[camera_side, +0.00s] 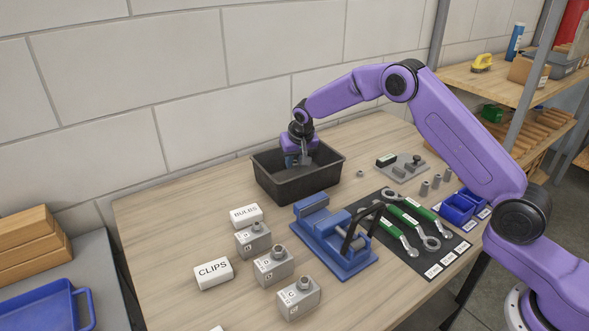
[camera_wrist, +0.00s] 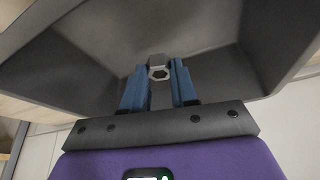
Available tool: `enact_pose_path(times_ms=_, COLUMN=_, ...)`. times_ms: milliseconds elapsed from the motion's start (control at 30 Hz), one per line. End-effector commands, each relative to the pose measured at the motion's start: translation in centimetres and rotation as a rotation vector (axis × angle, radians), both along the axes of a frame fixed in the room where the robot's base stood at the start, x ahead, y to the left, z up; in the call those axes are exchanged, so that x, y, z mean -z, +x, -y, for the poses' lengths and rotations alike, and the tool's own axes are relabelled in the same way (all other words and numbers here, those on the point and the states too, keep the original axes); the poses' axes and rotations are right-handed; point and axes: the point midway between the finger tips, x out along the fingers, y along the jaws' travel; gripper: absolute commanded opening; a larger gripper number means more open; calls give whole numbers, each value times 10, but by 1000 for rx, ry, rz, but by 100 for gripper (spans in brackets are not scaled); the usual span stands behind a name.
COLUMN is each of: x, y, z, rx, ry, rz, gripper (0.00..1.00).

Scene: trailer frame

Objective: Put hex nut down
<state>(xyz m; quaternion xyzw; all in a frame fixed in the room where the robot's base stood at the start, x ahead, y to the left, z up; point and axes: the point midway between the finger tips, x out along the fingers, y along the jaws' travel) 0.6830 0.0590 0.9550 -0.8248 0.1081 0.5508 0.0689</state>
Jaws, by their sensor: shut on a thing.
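My gripper (camera_wrist: 159,80) is shut on a hex nut (camera_wrist: 159,73), a small grey ring held between the blue fingertips in the wrist view. In the side view my gripper (camera_side: 298,160) is lowered into the mouth of a black bin (camera_side: 300,185) near the wall. The nut is too small to make out there. The wrist view shows the bin's dark walls (camera_wrist: 80,75) around the fingers. A grey block-like shape lies just behind the nut, and I cannot tell what it is.
A blue vise (camera_side: 330,240) stands in front of the bin. Grey blocks with fittings (camera_side: 273,266) and white labels BULBS (camera_side: 246,215) and CLIPS (camera_side: 213,273) are front left. A black mat (camera_side: 415,235) holds green-handled tools. Bare wood lies left of the bin.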

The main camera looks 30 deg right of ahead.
Motion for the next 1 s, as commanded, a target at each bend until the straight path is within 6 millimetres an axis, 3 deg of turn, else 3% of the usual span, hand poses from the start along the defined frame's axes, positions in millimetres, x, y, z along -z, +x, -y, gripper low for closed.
enact_pose_path(times_ms=267, x=33, y=3, z=0, rx=0, ry=-2, rz=-3, gripper=0)
enact_pose_path(times_ms=667, x=37, y=3, z=0, rx=-1, ry=0, rz=0, gripper=0)
enact_pose_path(times_ms=700, x=37, y=3, z=0, rx=-1, ry=0, rz=0, gripper=37)
enact_pose_path(times_ms=767, x=37, y=3, z=0, rx=-1, ry=0, rz=0, gripper=53)
enact_pose_path(times_ms=1000, x=37, y=3, z=0, rx=0, ry=0, rz=0, gripper=53)
